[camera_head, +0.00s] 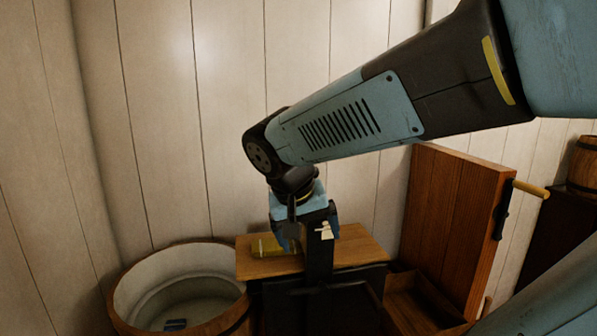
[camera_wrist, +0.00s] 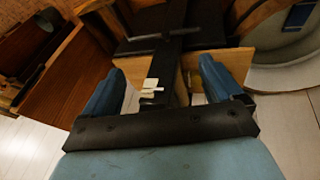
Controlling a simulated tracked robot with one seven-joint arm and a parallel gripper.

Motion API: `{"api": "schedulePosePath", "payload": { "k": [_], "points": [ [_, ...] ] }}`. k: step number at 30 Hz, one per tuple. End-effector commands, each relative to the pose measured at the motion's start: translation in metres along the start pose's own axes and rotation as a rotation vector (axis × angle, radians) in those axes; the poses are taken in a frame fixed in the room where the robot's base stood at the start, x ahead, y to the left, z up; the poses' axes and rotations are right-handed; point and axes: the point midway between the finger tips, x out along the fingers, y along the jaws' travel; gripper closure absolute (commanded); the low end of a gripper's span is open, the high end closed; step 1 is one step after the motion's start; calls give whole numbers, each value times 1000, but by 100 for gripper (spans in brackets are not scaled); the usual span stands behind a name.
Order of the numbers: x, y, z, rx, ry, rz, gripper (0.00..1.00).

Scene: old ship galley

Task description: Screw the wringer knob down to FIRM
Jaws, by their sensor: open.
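My gripper (camera_head: 308,234) points down at the top of a dark upright frame (camera_head: 319,262), which looks like the wringer's. In the wrist view my blue fingers stand wide apart, and the frame's dark post (camera_wrist: 173,50) runs between them. A pale tag or pointer (camera_wrist: 151,88) lies against the post between the fingers; it also shows in the head view (camera_head: 326,230). A thin dark crossbar (camera_wrist: 139,40) juts from the post farther off. I cannot clearly pick out the knob; my gripper may hide it. I see no finger closed on anything.
A wooden board (camera_head: 360,248) lies around the frame, with a yellowish block (camera_head: 266,246) on it. A round tub (camera_head: 125,293) stands at left, with a blue thing (camera_head: 175,325) inside. A plank wall is behind.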

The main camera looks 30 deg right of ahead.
Motion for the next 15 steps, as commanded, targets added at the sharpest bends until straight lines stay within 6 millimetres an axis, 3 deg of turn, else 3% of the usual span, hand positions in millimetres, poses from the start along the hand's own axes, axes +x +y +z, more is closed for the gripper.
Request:
{"api": "schedulePosePath", "payload": {
  "k": [7, 15],
  "points": [
    [17, 15, -42, 230, 73, 355, 7],
    [17, 10, -97, 444, 358, 597, 7]
  ]
}}
